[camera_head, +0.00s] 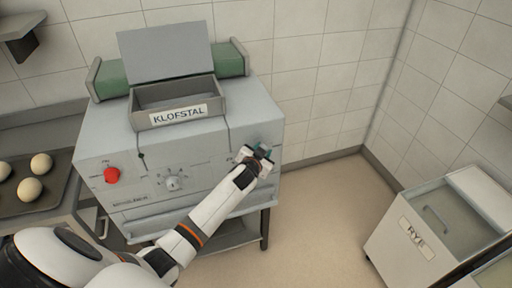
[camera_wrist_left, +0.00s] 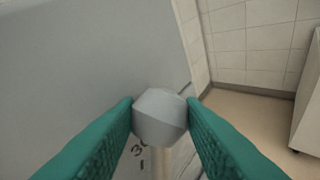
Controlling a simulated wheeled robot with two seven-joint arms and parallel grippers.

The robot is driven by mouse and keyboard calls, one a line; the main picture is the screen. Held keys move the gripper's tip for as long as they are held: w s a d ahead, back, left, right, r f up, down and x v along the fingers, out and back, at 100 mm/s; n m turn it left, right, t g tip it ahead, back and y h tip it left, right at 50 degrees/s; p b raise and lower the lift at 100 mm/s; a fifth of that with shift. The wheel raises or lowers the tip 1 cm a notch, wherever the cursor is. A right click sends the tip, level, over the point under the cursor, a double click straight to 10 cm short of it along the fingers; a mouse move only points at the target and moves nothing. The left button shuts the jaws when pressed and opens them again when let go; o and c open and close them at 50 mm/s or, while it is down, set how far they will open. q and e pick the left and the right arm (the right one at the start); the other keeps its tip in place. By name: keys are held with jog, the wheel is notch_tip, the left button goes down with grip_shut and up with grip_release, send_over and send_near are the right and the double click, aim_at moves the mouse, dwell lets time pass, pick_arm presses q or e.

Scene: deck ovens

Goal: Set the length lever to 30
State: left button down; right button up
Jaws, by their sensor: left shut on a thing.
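The grey machine (camera_head: 190,145), labelled KLOFSTAL, stands against the tiled wall with controls on its front. My left gripper (camera_head: 262,153) is at the right part of that front. In the left wrist view its green fingers (camera_wrist_left: 160,118) are shut on a pale grey faceted lever knob (camera_wrist_left: 160,112). A thin pale stem (camera_wrist_left: 160,162) runs down below the knob. The lever's setting cannot be read. My right gripper is not in view.
A red knob (camera_head: 111,175) and a round dial (camera_head: 173,183) sit left on the machine's front. A dark tray (camera_head: 62,165) with dough balls lies at left. A bin marked RYE (camera_head: 387,248) stands at right. The floor between is clear.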

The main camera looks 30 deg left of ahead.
pick_arm(q)
jog(key=shift+w+d+f, duration=0.15)
jog(key=shift+w+d, duration=0.1)
dwell(0.3)
jog(key=c, duration=1.3)
grip_release()
jog(key=shift+o, duration=0.3)
jog(key=shift+w, duration=0.1)
jog(key=v, duration=1.2)
jog(key=shift+b, duration=0.4)
jog(key=shift+d, duration=0.1)
